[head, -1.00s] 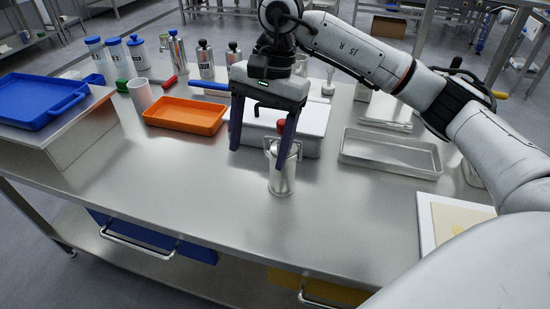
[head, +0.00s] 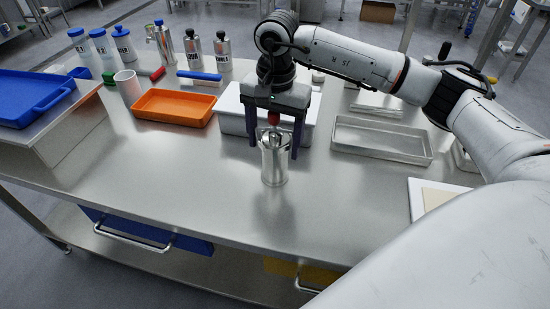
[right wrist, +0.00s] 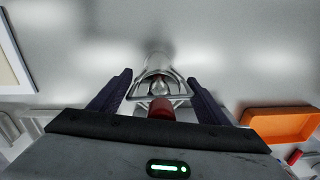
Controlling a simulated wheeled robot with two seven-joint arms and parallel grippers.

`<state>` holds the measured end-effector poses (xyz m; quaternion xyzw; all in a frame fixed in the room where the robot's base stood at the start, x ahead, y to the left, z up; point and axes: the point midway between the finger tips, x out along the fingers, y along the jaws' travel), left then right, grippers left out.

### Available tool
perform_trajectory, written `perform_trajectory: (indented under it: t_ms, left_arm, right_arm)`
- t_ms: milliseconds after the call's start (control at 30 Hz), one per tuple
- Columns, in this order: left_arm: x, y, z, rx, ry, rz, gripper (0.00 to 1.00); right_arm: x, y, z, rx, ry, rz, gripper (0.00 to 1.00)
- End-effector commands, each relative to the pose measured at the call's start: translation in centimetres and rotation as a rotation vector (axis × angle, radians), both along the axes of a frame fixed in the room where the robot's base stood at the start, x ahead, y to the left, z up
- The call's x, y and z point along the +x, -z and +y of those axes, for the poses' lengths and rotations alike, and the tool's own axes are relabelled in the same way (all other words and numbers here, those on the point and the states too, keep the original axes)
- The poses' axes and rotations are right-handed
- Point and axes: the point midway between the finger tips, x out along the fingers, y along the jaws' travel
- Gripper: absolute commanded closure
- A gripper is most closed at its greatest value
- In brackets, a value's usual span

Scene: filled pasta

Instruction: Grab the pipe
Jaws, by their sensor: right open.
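An upright shiny steel cylinder (head: 273,165) with a wire-like frame and a red part (head: 273,118) at its top stands on the steel table; nothing else looks more like the pipe. In the right wrist view the cylinder (right wrist: 157,62) and its red part (right wrist: 161,108) show between the fingers. My right gripper (head: 275,152) is open and points down at the cylinder, one finger on each side of its upper part. It also shows in the right wrist view (right wrist: 160,78), with visible gaps beside the cylinder's top. My left gripper is out of view.
An orange tray (head: 174,108) lies to the left, a shallow metal tray (head: 380,151) to the right. Bottles (head: 194,50) and a white cup (head: 128,86) stand further back. The table front is clear.

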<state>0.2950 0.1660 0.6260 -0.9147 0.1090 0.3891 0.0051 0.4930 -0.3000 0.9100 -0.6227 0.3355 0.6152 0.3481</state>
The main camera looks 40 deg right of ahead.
Motion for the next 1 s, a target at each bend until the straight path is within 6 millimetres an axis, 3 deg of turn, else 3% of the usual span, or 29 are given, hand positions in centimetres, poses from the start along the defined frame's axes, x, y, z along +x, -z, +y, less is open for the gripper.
perform_trajectory:
  t_ms: [267, 600, 867, 1000]
  left_arm:
    - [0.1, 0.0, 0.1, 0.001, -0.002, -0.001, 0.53]
    - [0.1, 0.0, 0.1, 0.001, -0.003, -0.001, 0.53]
    - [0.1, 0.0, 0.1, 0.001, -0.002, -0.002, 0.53]
    - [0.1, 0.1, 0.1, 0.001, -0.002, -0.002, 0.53]
  right_arm:
    - [0.0, 0.4, 0.0, 0.0, 0.0, 0.0, 0.3]
    - [0.0, 0.4, 0.0, 0.0, 0.0, 0.0, 0.88]
    - [0.1, 0.0, 0.0, 0.001, 0.0, -0.004, 0.88]
    - [0.2, -1.6, 0.1, 0.003, 0.0, -0.008, 0.88]
